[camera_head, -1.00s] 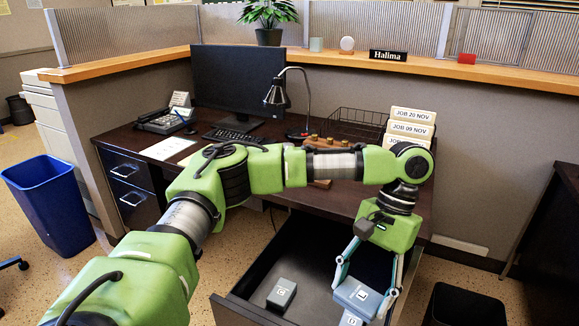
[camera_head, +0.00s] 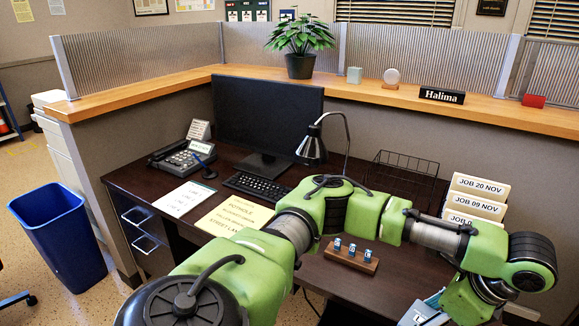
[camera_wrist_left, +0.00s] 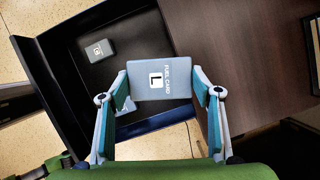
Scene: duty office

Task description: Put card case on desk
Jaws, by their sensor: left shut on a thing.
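The card case is a blue-grey box marked "L" (camera_wrist_left: 160,80). My left gripper (camera_wrist_left: 161,88) is shut on it, with one finger on each side, in the left wrist view. In the head view the case (camera_head: 424,313) shows at the bottom edge, in front of the desk, partly cut off by the frame. The dark brown desk (camera_head: 400,268) has bare surface near its front right. In the wrist view the desk top (camera_wrist_left: 235,45) lies to the right of the case. My right gripper is not in view.
An open drawer (camera_wrist_left: 60,58) holds another small grey case (camera_wrist_left: 99,50). On the desk stand a wooden block with blue stamps (camera_head: 351,256), a wire basket (camera_head: 402,178), job folders (camera_head: 477,206), a lamp (camera_head: 312,148), a keyboard (camera_head: 256,187) and papers (camera_head: 234,213).

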